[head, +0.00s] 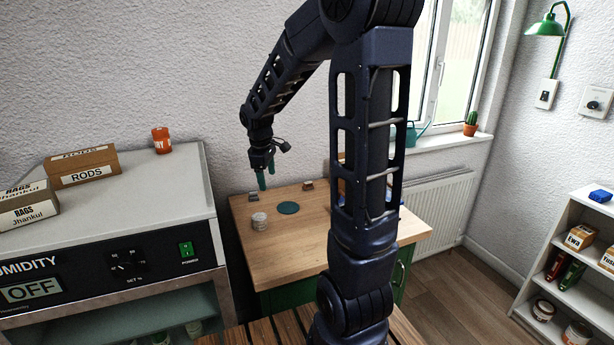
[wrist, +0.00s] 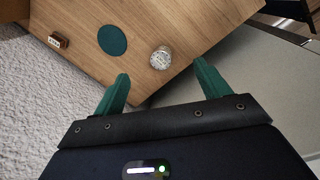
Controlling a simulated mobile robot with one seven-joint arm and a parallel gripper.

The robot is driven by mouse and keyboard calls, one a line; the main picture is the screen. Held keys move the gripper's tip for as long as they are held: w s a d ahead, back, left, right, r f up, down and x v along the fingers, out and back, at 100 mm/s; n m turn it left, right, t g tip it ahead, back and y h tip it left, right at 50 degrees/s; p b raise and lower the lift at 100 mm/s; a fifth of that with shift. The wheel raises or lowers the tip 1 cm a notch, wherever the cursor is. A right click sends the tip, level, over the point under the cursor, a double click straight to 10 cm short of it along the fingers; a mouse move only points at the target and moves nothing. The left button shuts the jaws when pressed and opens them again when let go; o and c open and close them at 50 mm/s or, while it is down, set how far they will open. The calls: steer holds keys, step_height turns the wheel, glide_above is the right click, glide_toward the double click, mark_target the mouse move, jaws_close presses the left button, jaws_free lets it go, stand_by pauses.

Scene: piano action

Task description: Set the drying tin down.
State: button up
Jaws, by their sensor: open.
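An orange tin (head: 161,140) with white lettering ending in "RY" stands upright on the top of the humidity cabinet, near its back edge. My gripper (head: 265,181) is open and empty, pointing down above the wooden table, to the right of the tin and apart from it. In the wrist view the two green fingers of my gripper (wrist: 163,88) are spread with nothing between them. The orange tin does not show in the wrist view.
The wooden table (head: 330,236) holds a round teal disc (head: 288,208), a pale jar (head: 259,220) and small blocks near the back. The humidity cabinet (head: 110,232) stands left, bearing boxes labelled RODS (head: 84,169) and RAGS (head: 28,210). Its top is clear toward the front right.

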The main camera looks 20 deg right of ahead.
steer(key=s+d+r+m+t, duration=0.1)
steer(key=s+d+r+m, duration=0.1)
steer(key=s, duration=0.5)
steer(key=s+d+r+m+t, duration=0.1)
steer(key=s+r+m, duration=0.3)
steer(key=s, duration=0.4)
steer(key=s+d+r+m+t+y, duration=0.1)
steer(key=s+d+r+m, duration=0.2)
steer(key=s+m, duration=0.2)
steer(key=shift+s+r+t, duration=0.2)
steer(key=shift+s+t, duration=0.1)
steer(key=shift+s, duration=0.95)
